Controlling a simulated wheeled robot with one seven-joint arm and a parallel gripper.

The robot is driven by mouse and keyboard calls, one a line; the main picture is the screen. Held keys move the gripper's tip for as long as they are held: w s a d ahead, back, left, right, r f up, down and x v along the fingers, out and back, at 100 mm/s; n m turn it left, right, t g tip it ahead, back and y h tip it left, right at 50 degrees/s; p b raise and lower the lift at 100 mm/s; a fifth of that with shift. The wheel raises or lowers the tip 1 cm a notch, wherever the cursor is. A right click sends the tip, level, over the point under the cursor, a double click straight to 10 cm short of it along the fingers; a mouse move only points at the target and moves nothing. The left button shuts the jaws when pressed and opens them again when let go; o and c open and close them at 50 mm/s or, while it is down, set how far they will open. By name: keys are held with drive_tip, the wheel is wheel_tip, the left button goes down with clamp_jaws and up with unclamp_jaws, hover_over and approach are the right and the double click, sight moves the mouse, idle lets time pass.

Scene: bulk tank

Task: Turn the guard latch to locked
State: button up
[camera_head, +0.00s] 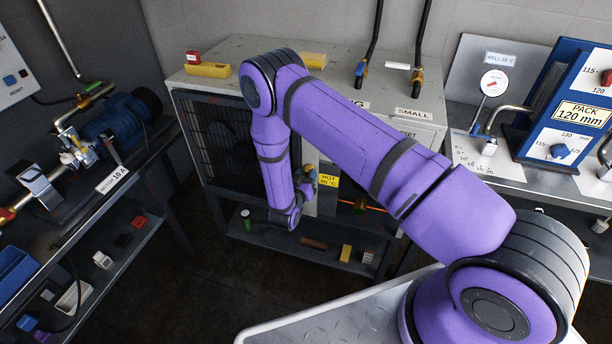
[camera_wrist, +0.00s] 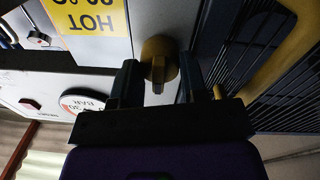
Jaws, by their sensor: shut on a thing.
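The guard latch is a yellow-brown turn knob (camera_wrist: 159,58) on the cabinet front, beside the dark grille. In the wrist view, which is upside down, it sits between the two dark fingers of my gripper (camera_wrist: 160,80). My gripper is shut on the latch's narrow handle, which points toward me between the fingertips. In the head view my gripper (camera_head: 308,182) is at the cabinet front, mostly hidden by my purple wrist. I cannot read any locked mark at the latch.
A yellow HOT label (camera_head: 328,181) is close beside the latch. The dark grille guard (camera_head: 228,145) covers the cabinet's left front. A gauge (camera_wrist: 82,102) also shows in the wrist view. Small blocks stand on the lower shelf (camera_head: 270,238). A pump bench (camera_head: 75,215) stands at left.

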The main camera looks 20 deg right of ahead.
drive_tip(key=shift+n, duration=0.3)
drive_tip(key=n, duration=0.4)
drive_tip(key=shift+a, duration=0.1)
drive_tip(key=n, duration=0.4)
drive_tip(key=shift+f+n, duration=0.1)
drive_tip(key=shift+n, duration=0.3)
drive_tip(key=n, duration=0.4)
drive_tip(key=shift+n+t, duration=0.3)
drive_tip(key=shift+t, duration=0.1)
drive_tip(key=n, duration=0.4)
drive_tip(key=shift+n, duration=0.3)
drive_tip(key=o, duration=0.9)
